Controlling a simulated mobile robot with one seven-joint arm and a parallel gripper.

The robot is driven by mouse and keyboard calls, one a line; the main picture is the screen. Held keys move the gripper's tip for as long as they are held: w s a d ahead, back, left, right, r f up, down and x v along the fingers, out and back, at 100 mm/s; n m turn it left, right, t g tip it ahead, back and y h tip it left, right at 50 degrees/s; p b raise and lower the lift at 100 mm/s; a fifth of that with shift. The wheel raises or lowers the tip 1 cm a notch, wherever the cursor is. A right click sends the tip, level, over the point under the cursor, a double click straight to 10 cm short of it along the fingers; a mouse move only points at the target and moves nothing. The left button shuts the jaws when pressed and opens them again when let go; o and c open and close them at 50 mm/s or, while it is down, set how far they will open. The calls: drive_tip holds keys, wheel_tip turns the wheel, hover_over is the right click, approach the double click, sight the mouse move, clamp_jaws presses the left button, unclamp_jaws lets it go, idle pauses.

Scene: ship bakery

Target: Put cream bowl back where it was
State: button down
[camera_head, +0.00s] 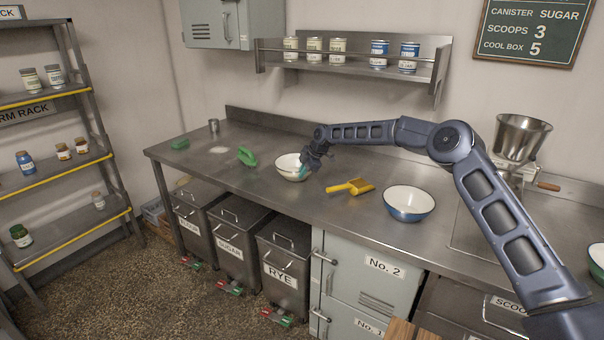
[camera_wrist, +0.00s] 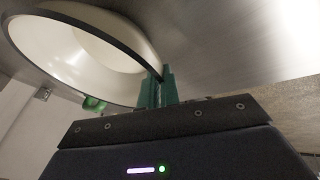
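The cream bowl (camera_head: 288,172), pale with a dark rim, is on or just above the steel counter, left of the yellow scoop; I cannot tell if its base touches. My gripper (camera_head: 305,172) is at the bowl's right side. In the wrist view the cream bowl (camera_wrist: 125,45) fills the upper left. There the two teal fingers of my gripper (camera_wrist: 159,88) are close together with the bowl's dark rim between them, shut on it. Part of the bowl's right side is hidden behind my gripper in the head view.
A yellow scoop (camera_head: 350,187) and a blue bowl (camera_head: 408,204) lie to the right on the counter (camera_head: 240,185). A green scoop (camera_head: 247,157), white powder, a green block (camera_head: 180,143) and a small metal cup (camera_head: 213,126) are left. A shelf (camera_head: 350,66) with cans hangs above.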

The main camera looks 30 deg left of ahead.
drive_tip(key=c, duration=1.6)
unclamp_jaws()
drive_tip(key=shift+f, duration=0.1)
drive_tip(key=v, duration=1.2)
drive_tip(key=shift+d, duration=0.1)
